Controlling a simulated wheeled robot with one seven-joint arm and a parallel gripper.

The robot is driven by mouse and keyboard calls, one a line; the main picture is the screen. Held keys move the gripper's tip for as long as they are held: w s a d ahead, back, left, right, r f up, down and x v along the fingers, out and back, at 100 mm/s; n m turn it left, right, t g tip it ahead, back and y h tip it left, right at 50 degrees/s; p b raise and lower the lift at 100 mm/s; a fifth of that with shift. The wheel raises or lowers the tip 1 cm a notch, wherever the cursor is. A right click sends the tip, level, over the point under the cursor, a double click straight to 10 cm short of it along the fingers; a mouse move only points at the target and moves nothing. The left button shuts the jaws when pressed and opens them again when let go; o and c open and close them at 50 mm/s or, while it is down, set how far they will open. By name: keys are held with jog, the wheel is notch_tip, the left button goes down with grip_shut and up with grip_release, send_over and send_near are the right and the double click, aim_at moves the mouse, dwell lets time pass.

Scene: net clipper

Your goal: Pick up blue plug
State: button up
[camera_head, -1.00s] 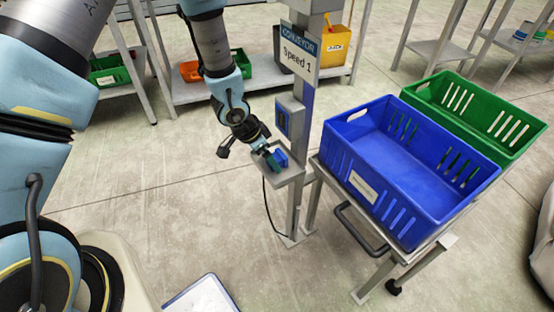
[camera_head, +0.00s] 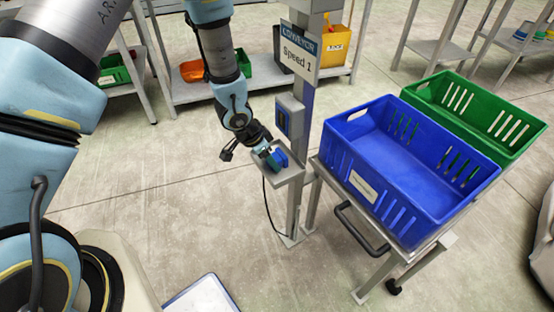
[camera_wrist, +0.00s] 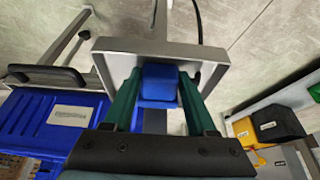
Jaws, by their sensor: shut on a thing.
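The blue plug (camera_head: 279,157) is at the small grey tray (camera_head: 292,175) on the conveyor post. In the wrist view the blue plug (camera_wrist: 159,83) sits between the two green fingers of my gripper (camera_wrist: 160,88), over the tray (camera_wrist: 108,45). My gripper (camera_head: 271,155) is shut on the plug, with a finger along each side of it. Whether the plug touches the tray or is just above it, I cannot tell. The plug's far side is hidden.
The post carries a "Conveyor Speed 1" sign (camera_head: 299,52). A black cable (camera_head: 269,210) hangs below the tray. To the right a blue crate (camera_head: 345,160) and a green crate (camera_head: 520,135) stand on a metal stand. Shelves with bins are behind.

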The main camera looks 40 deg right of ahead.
grip_shut()
jog(key=shift+r, duration=0.5)
jog(key=v, duration=0.2)
jog(key=shift+a+r, duration=0.1)
jog(key=shift+r, duration=0.2)
jog(key=w+a+b, duration=0.2)
jog(key=a, duration=1.5)
jog(key=shift+w+b, duration=0.25)
jog(key=shift+b, duration=0.1)
